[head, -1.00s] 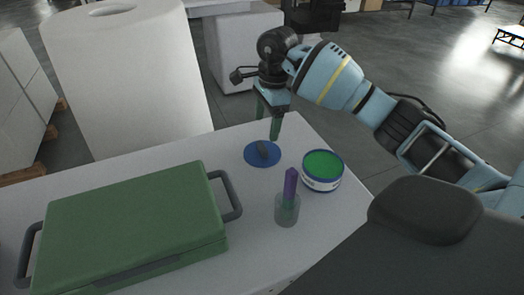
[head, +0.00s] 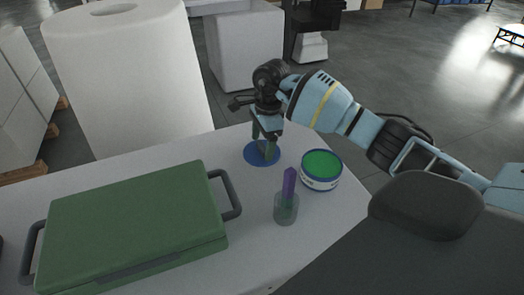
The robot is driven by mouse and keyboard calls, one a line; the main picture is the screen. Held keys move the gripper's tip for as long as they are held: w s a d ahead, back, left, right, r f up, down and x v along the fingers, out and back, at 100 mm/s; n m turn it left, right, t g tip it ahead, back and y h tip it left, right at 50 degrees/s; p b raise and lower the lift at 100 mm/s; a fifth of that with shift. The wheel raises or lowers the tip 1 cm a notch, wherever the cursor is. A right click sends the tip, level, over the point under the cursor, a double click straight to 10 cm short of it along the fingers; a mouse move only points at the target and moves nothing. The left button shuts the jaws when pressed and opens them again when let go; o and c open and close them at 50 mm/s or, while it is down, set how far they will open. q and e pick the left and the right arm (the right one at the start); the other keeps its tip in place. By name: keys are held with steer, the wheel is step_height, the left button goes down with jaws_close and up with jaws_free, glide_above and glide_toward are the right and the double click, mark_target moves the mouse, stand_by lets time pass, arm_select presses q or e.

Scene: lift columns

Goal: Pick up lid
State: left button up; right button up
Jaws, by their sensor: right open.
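The lid (head: 251,159) is a flat blue disc lying on the white table, left of the open can. Its dark raised handle is now mostly hidden by my gripper. My right gripper (head: 263,150) points down right over the lid, with its green fingers open around the handle area; whether they touch it I cannot tell. The can (head: 321,183) is white and blue with green contents and stands upright to the right of the lid. My left gripper does not show.
A clear cup (head: 286,211) with a purple stick (head: 289,183) stands in front of the can. A large green case (head: 135,220) with grey handles fills the table's left. The white table (head: 330,225) has free room around the cup. A big white roll (head: 125,75) stands behind.

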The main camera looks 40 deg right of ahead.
mark_target(263, 145)
steer(key=c, duration=1.1)
steer(key=shift+o, duration=0.2)
steer(key=shift+r, duration=0.15)
step_height(263, 145, up, 10)
